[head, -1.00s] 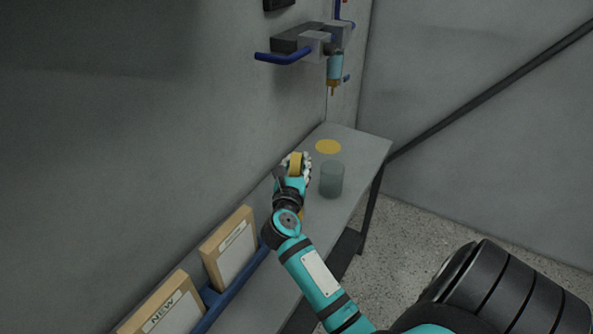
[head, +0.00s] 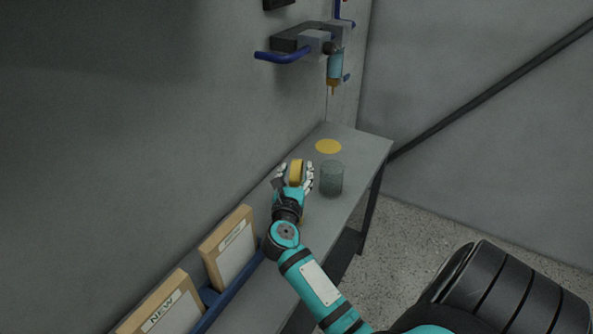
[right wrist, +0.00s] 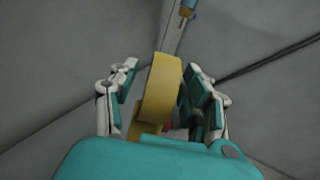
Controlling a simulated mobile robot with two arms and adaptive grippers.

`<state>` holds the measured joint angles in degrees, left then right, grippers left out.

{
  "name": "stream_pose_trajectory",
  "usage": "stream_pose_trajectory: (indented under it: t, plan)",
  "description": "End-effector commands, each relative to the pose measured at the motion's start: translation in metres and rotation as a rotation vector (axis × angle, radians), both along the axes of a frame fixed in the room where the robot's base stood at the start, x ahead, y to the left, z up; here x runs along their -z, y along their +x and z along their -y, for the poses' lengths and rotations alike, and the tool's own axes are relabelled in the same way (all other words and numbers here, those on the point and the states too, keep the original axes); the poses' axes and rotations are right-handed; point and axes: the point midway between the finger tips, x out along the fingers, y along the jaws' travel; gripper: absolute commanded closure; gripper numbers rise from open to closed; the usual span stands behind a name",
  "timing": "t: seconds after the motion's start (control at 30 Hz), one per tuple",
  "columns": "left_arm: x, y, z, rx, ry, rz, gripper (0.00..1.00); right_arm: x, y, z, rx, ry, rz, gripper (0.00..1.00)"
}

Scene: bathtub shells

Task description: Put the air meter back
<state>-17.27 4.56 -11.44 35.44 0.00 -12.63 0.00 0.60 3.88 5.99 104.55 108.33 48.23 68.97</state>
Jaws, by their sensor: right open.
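A yellow block-like object, apparently the air meter (head: 296,170), is at my right gripper (head: 296,176) over the grey bench. In the right wrist view the yellow object (right wrist: 162,88) stands between the two spread sets of fingers. A gap shows on its left side; on its right the fingers are close, and I cannot tell if they touch. My right gripper is open around it. Whether the object rests on the bench is hidden. A flat yellow disc (head: 328,146) lies on the bench beyond the gripper. My left gripper is not in view.
A translucent grey-green cylinder (head: 332,179) stands on the bench (head: 362,147) just right of the gripper. Framed boards (head: 232,247) stand along the wall in a blue rail. A wall fixture with a blue handle (head: 283,57) and hanging tool (head: 334,68) is above.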

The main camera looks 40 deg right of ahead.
Motion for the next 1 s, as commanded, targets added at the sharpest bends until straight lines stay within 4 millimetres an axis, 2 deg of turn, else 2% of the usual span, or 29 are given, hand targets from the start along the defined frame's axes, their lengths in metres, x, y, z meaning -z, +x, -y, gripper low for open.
stream_pose_trajectory:
  t: [0.3,0.5,0.7,1.0]
  plan:
    - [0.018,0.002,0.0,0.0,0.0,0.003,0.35,0.004,-0.042,-0.052,0.0,0.005,0.0,0.52]
    - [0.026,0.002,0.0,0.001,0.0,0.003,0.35,0.003,-0.061,-0.076,0.001,0.003,-0.001,0.52]
    - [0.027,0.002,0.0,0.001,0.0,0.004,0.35,0.0,-0.069,-0.085,0.002,0.001,-0.001,0.52]
    - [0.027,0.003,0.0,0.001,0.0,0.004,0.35,0.0,-0.069,-0.085,0.001,-0.001,-0.001,0.52]
